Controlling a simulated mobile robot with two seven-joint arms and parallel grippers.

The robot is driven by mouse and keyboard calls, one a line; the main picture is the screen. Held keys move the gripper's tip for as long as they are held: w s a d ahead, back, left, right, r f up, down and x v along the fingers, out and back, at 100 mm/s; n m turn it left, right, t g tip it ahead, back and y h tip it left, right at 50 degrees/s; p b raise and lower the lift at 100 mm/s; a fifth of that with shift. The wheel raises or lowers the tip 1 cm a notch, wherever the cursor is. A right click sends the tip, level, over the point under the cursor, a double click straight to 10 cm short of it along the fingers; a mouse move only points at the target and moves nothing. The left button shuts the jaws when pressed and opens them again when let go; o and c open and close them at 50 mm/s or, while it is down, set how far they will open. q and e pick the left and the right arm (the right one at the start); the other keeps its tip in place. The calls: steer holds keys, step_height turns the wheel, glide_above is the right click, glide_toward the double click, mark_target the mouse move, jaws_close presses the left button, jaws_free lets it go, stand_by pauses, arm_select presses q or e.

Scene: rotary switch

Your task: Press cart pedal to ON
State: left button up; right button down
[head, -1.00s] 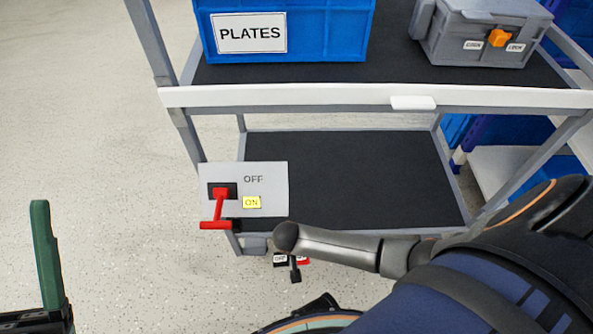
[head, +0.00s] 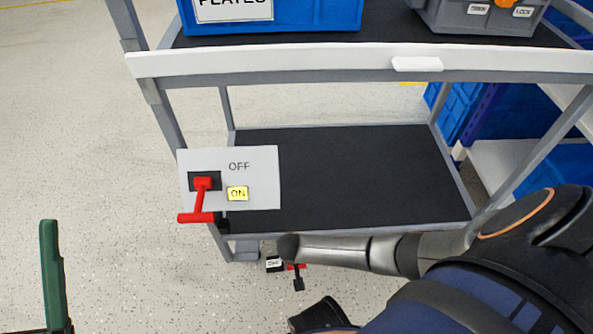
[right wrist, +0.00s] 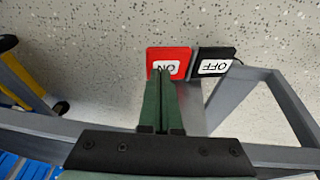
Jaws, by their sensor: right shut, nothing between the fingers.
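The red ON pedal (right wrist: 168,62) and the black OFF pedal (right wrist: 213,65) sit side by side at the cart's foot in the right wrist view. My right gripper (right wrist: 160,75) is shut and empty. Its green fingertips overlap the ON pedal's near edge in the picture; I cannot tell whether they touch it. In the head view, the OFF pedal (head: 274,264) shows low on the cart, with a little of the red ON pedal (head: 297,267) beside it, mostly hidden by my right arm. My left gripper (head: 52,275) shows one green finger at lower left, away from the cart.
The grey cart has a black lower shelf (head: 350,165) and a white upper edge (head: 300,60). A panel (head: 258,190) marked OFF and ON carries a red lever (head: 200,200), pointing down. A blue bin (head: 320,15) and a grey box (head: 470,20) stand above. Floor at left is clear.

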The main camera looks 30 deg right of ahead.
stand_by(0.4)
steer(key=shift+s+d+p, duration=0.1)
steer(key=shift+p, duration=0.25)
steer(key=shift+f+t+y, duration=0.1)
steer(key=shift+t+y, duration=0.2)
steer(key=shift+s+d+f+y+p, duration=0.2)
steer(key=shift+y+p, duration=0.1)
steer(key=shift+p, duration=0.4)
steer(key=shift+s+d+f+m+t+y+p, duration=0.1)
steer(key=shift+d+f+m+t+y+p, duration=0.2)
steer(key=shift+t+y, duration=0.25)
steer(key=shift+s+d+f, duration=0.15)
steer(key=shift+d+f, duration=0.1)
steer(key=shift+f, duration=0.4)
